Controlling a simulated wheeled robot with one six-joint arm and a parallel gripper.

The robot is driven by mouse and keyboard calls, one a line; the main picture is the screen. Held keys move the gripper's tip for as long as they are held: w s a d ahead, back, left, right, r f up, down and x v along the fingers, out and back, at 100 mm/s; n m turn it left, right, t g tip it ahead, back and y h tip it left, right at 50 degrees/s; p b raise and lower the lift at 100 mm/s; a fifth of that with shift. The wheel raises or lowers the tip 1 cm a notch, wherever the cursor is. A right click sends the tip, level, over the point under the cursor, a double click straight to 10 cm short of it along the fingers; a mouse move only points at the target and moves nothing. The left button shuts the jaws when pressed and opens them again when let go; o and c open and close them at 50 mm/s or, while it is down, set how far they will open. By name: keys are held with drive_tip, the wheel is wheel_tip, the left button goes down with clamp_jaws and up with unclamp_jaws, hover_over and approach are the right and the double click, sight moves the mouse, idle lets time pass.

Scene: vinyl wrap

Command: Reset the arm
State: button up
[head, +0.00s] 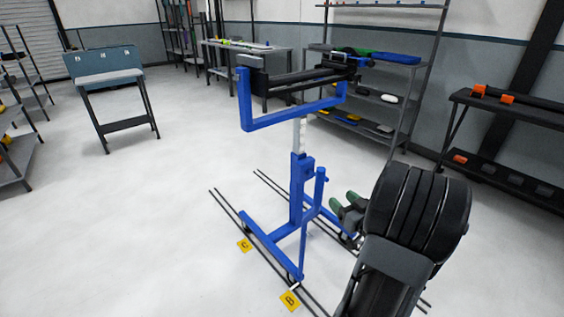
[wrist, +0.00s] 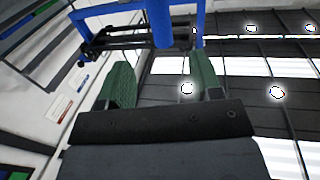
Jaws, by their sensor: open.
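My arm shows at the lower right of the head view, with my gripper (head: 352,205) close to the right side of a blue stand (head: 297,190). In the wrist view my gripper (wrist: 165,82) has its two green fingers apart, with nothing visible between them. The wrist camera looks upward past the blue stand's frame (wrist: 162,22) to the ceiling. The distance from the fingers to the stand is hard to tell.
The stand carries a dark roller (head: 300,80) on a blue cradle. Dark rails run along the floor beside yellow markers (head: 290,299). A dark shelf (head: 510,112) with orange-ended items stands at right. Another shelf (head: 390,100) stands behind the stand.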

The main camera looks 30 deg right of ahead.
drive_tip(key=s+d+f+m+g+h+p, duration=0.3)
drive_tip(key=s+d+f+m+g+h, duration=0.25)
drive_tip(key=g, duration=0.55)
drive_tip(key=s+a+r+n+g+y+p, duration=0.1)
drive_tip(key=a+r+n+y+p, duration=0.2)
drive_tip(key=a+r+p, duration=0.6)
drive_tip(key=a+r+n+g+y+p, duration=0.2)
drive_tip(key=a+r+p, duration=0.7)
drive_tip(key=a+r, duration=1)
drive_tip(key=a+n+y, duration=0.1)
drive_tip(key=a, duration=0.4)
drive_tip(key=shift+s+a, duration=0.3)
drive_tip(key=shift+s, duration=0.1)
drive_tip(key=shift+r, duration=0.1)
drive_tip(key=shift+c, duration=0.4)
